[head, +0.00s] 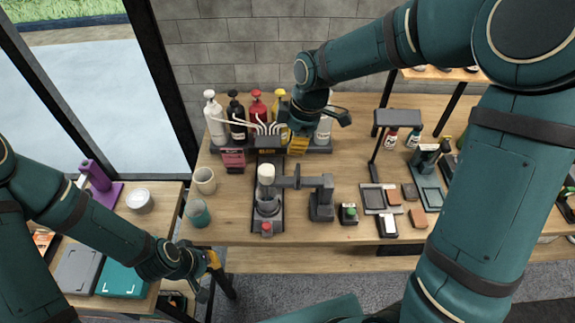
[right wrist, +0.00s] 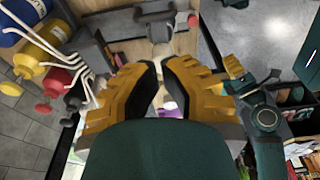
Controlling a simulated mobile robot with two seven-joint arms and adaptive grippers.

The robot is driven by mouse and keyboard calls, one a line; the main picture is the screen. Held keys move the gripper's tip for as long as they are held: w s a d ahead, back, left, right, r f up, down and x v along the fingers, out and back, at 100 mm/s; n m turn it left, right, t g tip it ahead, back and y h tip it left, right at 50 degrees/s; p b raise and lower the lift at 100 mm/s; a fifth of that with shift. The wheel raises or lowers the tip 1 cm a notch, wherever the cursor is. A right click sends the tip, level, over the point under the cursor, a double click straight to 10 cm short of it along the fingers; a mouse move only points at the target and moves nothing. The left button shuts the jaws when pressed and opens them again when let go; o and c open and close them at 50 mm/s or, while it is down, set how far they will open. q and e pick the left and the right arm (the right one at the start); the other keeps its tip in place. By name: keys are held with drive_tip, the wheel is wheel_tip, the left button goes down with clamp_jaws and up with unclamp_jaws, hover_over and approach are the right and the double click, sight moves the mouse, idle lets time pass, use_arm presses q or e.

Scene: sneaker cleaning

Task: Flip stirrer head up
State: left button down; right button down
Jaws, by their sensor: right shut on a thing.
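The stirrer (head: 268,217) stands at the front middle of the table, on a long dark base. A white-topped upright part (head: 267,172) stands over its cup, and a grey arm (head: 303,182) reaches across to a post on the right. In the right wrist view, grey parts of it (right wrist: 158,28) lie beyond my fingertips. My right gripper (head: 298,144) is above the table's back half, near the bottles. Its yellow, black-padded fingers (right wrist: 160,68) are almost together. What they hold is not clear. My left gripper (head: 206,276) is below the table's front left; its jaw gap is unclear.
Pump bottles (head: 256,108) stand in a row at the back. Two cups (head: 203,181) are at the table's left edge. A lamp-like stand (head: 398,118), small blocks and trays are to the right. A side table (head: 150,200) is at the left.

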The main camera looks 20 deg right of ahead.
use_arm(q)
drive_tip(key=shift+w+f, duration=0.1)
drive_tip(key=shift+f, duration=0.05)
use_arm(e)
approach(285, 179)
drive_tip(key=f, duration=0.2)
drive_tip(key=a+f, duration=0.1)
drive_tip(key=f, duration=0.2)
drive_tip(key=shift+f, duration=0.1)
idle(0.3)
drive_tip(key=shift+w+d, duration=0.1)
drive_tip(key=shift+s+d+r+y+b, duration=0.3)
drive_tip(key=shift+s+d+r, duration=0.05)
use_arm(q)
drive_tip(key=shift+s+d+f, duration=0.15)
drive_tip(key=shift+s+f, duration=0.05)
drive_tip(key=shift+s, duration=0.25)
drive_tip(key=shift+s+d+f, duration=0.15)
drive_tip(key=shift+s, duration=0.25)
use_arm(e)
drive_tip(key=shift+w+d, duration=0.1)
drive_tip(key=shift+w, duration=0.05)
